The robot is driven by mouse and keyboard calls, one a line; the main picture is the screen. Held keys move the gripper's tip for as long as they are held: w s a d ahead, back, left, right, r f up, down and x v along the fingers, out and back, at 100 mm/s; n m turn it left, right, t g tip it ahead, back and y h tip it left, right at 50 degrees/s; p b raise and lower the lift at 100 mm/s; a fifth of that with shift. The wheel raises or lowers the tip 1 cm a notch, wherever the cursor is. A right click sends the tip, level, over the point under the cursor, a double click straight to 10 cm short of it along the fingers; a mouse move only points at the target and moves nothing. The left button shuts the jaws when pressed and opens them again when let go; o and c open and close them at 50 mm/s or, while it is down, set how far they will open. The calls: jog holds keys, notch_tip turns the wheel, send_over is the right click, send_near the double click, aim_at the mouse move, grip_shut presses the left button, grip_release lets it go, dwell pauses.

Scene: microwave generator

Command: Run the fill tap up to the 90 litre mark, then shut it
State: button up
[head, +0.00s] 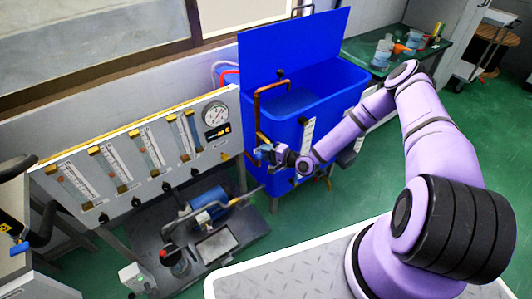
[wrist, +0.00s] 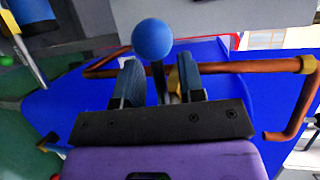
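The blue tank (head: 338,100) stands beyond my gripper in the head view, its lid (head: 290,48) raised. A copper fill pipe (head: 257,108) bends over its rim and also shows in the wrist view (wrist: 245,67). A pale level strip (head: 307,134) runs down the tank's front; its marks are too small to read. The tap's lever ends in a blue ball knob (wrist: 152,39). My gripper (head: 264,149) is at the tap. In the wrist view its fingers (wrist: 160,80) are open on either side of the dark lever stem, with gaps visible. The tap body is largely hidden.
A panel with flow tubes and a round gauge (head: 215,115) stands left of the tank. A blue pump (head: 208,204) sits on a floor skid below it. A green bench (head: 370,58) with containers is behind right. Green floor lies open at right.

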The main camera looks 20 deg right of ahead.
jog(key=shift+w, duration=0.1)
grip_shut()
jog(key=shift+a, duration=0.1)
jog(key=shift+r+m+t+y, duration=0.2)
jog(key=shift+r+m+y, duration=0.15)
jog(key=shift+m, duration=0.35)
jog(key=shift+r+m+t+y, duration=0.2)
jog(key=shift+m+y, duration=0.15)
jog(key=shift+m, duration=0.35)
